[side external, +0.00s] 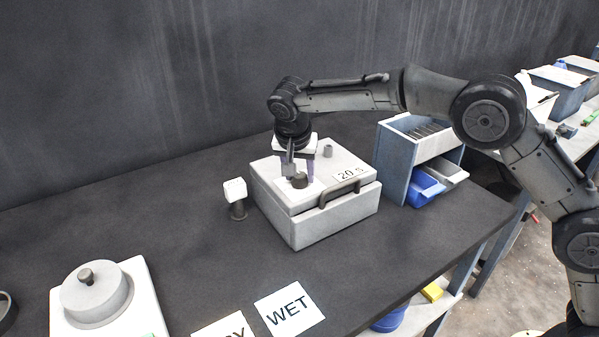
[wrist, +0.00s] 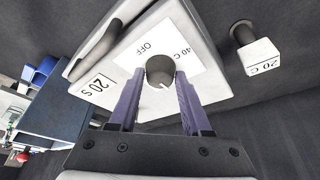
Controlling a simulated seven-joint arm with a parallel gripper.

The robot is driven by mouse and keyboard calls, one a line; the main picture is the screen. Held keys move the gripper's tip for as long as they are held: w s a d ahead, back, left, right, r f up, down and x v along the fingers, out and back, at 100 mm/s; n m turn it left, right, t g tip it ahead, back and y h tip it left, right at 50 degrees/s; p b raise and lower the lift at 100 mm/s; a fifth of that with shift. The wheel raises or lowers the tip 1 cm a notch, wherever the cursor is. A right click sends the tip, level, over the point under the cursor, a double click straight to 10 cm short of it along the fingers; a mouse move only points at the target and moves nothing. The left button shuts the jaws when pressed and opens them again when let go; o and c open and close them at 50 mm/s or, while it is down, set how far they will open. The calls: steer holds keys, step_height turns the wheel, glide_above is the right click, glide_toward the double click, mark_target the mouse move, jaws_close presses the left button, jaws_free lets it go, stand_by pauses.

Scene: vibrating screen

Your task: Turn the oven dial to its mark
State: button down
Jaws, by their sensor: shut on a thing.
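The oven is a light grey box (side external: 302,230) with a dark handle at its front, and it also shows in the wrist view (wrist: 205,25). Its dark round dial (side external: 299,181) stands on a white plate on top. In the wrist view the dial (wrist: 159,68) has a white pointer line toward the lower right. The plate reads "OFF" above the dial and "40 C" to its upper right. My gripper (wrist: 160,80) points down at the dial, its purple fingers on either side, shut on it. Finger contact is partly hidden.
A white block marked "20 C" (wrist: 262,57) stands on a dark post beside the oven. A "20 S" card (side external: 351,174) is on the oven. A blue-grey drawer rack (side external: 398,158) stands to the right. A WET card (side external: 290,309) lies in front. A lidded pan (side external: 97,300) sits front left.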

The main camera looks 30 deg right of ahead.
stand_by(0.5)
steer(key=shift+c, duration=1.8)
jaws_free()
steer(key=v, duration=1.3)
steer(key=shift+r, duration=0.4)
